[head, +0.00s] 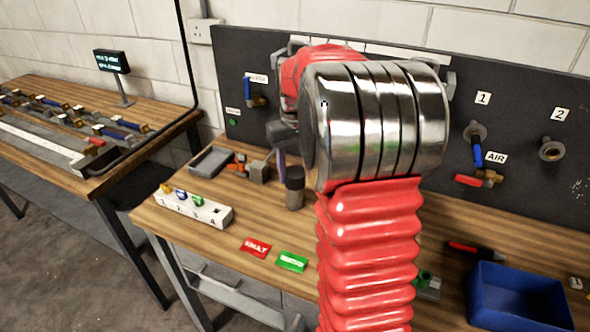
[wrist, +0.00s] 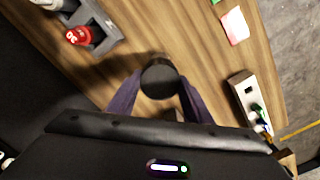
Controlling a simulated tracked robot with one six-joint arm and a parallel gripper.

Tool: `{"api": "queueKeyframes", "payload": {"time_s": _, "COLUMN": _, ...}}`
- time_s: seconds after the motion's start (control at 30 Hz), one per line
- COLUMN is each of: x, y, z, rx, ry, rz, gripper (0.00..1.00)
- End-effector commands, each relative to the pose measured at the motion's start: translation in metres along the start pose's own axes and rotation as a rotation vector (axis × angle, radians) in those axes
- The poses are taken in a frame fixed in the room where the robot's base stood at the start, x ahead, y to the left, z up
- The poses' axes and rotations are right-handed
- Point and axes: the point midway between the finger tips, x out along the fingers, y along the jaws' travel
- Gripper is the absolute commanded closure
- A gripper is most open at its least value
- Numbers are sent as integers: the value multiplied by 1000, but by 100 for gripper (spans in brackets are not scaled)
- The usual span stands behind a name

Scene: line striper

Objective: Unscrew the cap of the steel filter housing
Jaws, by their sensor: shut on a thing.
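The steel filter housing (head: 294,198) stands upright on the wooden bench in the head view, with a dark round cap (head: 294,173) on top. In the wrist view the cap (wrist: 160,81) is seen from above as a dark disc, hiding the body under it. My gripper (wrist: 159,85) has its two purple fingers on opposite sides of the cap, shut on it. In the head view my arm hides most of the gripper, and one finger shows just left of the cap. The cap's threads are not visible.
A grey tray (head: 210,161) and a grey block (head: 258,172) stand left of the housing. A white numbered rack (head: 194,208), a red tag (head: 256,247) and a green tag (head: 292,261) lie in front. A blue bin (head: 518,300) is right. A dark panel (head: 240,66) with valves stands behind.

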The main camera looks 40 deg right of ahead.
Motion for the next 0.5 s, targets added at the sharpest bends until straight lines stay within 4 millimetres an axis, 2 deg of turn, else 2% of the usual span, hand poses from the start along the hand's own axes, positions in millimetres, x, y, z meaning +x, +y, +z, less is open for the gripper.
{"api": "queueKeyframes", "payload": {"time_s": 0.17, "x": -2, "y": -2, "z": -4, "rx": -32, "ry": 15, "rz": -2, "gripper": 81}}
{"api": "queueKeyframes", "payload": {"time_s": 0.5, "x": -3, "y": -2, "z": -4, "rx": -286, "ry": 15, "rz": 0, "gripper": 81}}
